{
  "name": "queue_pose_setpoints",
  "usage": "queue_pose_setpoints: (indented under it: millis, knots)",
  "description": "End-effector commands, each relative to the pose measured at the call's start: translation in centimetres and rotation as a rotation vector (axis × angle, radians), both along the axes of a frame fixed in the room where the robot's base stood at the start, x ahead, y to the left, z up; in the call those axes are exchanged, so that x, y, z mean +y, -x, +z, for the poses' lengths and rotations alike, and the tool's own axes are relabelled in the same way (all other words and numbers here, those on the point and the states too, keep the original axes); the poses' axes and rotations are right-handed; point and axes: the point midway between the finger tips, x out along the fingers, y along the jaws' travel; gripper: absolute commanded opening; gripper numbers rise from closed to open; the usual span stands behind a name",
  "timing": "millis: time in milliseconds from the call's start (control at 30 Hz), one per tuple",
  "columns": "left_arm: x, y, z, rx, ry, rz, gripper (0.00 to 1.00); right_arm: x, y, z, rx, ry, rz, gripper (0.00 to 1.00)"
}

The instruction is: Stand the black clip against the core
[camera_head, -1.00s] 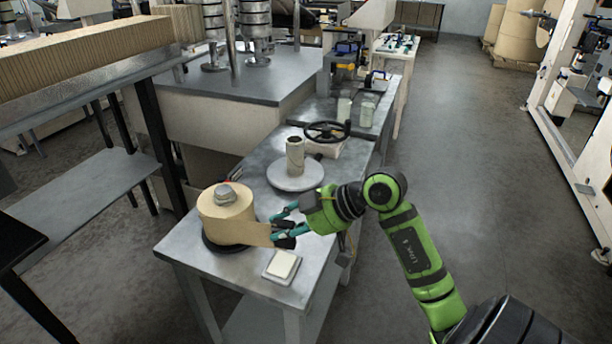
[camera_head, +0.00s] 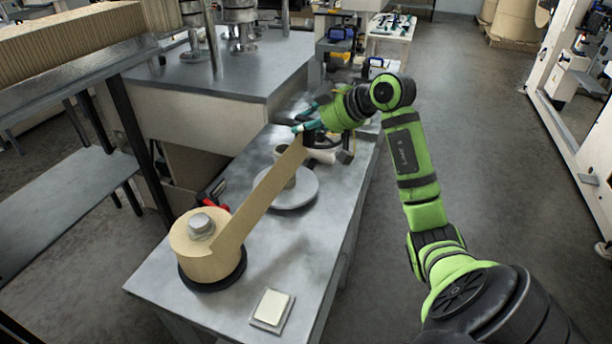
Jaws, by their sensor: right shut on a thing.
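My right gripper (camera_head: 306,129), with teal fingers, is shut at the free end of the brown paper strip. It holds this end raised above the far part of the bench. The strip (camera_head: 262,196) runs taut and slanting from the kraft roll (camera_head: 196,257), which sits on a dark round base at the near end. The core (camera_head: 283,153), a short upright tube on a pale round plate (camera_head: 307,192), is partly hidden behind the strip. A dark piece shows at the fingertips; I cannot tell whether it is the black clip or a finger pad. My left gripper is not in view.
A small square pale pad (camera_head: 271,308) lies on the near bench. A small red and dark thing (camera_head: 213,196) shows just behind the roll; I cannot tell what it is. A handwheel stand behind the plate is mostly hidden by my right gripper.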

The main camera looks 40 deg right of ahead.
Motion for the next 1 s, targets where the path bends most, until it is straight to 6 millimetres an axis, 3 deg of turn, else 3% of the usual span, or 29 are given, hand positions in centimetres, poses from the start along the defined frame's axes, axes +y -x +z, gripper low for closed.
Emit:
queue_pose_setpoints:
  millis: [33, 133, 367, 600, 833, 1000]
  knots:
    - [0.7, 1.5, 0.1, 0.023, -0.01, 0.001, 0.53, 0.1, 0.1, -1.7, 0.008, -0.007, 0.002, 0.0]
    - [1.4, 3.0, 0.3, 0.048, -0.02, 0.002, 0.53, 0.1, 0.1, -4.4, 0.006, -0.007, -0.001, 0.0]
    - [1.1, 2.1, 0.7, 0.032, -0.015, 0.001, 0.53, 0.0, 0.1, -9.3, 0.003, -0.003, -0.001, 0.0]
    - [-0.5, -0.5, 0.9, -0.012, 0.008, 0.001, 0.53, 0.0, 0.0, -11.2, 0.0, -0.002, 0.0, 0.0]
    - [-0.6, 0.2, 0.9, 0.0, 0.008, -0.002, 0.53, 0.0, 0.0, -14.3, 0.002, -0.003, 0.0, 0.0]
    - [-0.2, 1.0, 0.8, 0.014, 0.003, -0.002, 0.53, -0.1, 0.0, -14.5, -0.002, 0.0, -0.001, 0.0]
